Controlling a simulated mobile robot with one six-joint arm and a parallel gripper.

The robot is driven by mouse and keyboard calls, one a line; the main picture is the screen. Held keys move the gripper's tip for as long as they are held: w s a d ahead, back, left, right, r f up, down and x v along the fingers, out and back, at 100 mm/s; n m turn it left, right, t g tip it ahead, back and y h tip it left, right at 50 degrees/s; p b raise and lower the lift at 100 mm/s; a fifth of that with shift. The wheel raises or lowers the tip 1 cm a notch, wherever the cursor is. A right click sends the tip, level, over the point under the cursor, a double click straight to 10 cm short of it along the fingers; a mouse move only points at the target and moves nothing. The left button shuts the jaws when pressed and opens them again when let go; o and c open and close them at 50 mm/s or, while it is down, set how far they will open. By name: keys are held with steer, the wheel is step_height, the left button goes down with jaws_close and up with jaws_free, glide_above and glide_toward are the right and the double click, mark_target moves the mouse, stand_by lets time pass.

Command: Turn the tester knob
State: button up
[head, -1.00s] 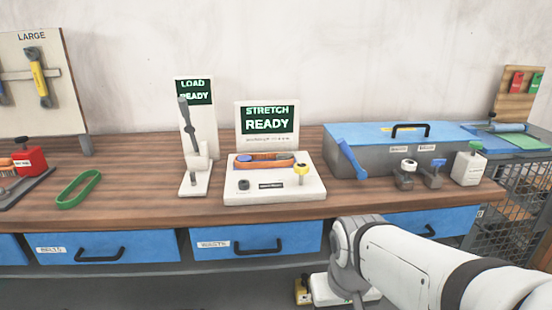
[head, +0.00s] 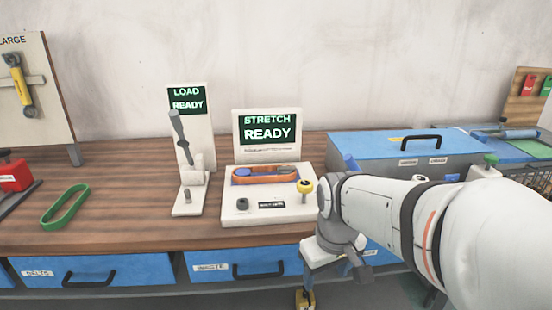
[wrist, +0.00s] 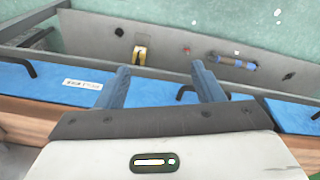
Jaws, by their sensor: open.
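The stretch tester (head: 268,214) is a white box on the bench with a "STRETCH READY" screen (head: 267,129). An orange belt (head: 265,177) lies on it. A yellow-topped knob (head: 305,187) stands at its right side, and a small dark knob (head: 242,204) sits at its front left. I cannot tell which is the tester knob. My gripper (wrist: 160,68) shows two blue fingers apart with nothing between them. In the head view my wrist is low at the bench's front edge, right of the tester; the fingertips are not clear there. The wrist view does not show the tester.
A "LOAD READY" stand (head: 190,130) with a grey lever is left of the tester. A green belt (head: 65,207) lies farther left. A blue-lidded box (head: 400,145) is at the right, partly behind my arm. Blue drawers (head: 95,270) with handles line the bench front.

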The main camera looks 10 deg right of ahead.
steer(key=w+r+n+p, duration=0.8)
steer(key=w+r, duration=0.4)
steer(key=w, duration=0.1)
steer(key=n+g+p, duration=0.1)
steer(key=n+p, duration=0.4)
steer(key=n, duration=0.1)
glide_toward(305, 183)
steer(key=shift+s+f, duration=0.25)
steer(key=shift+f, duration=0.15)
steer(key=shift+w, duration=0.25)
steer(key=shift+w+f+n, duration=0.1)
steer(key=shift+f+n, duration=0.2)
steer(key=shift+f, duration=0.1)
step_height(305, 183, down, 7)
steer(key=shift+f, duration=0.1)
steer(key=shift+d, duration=0.1)
steer(key=c, duration=1)
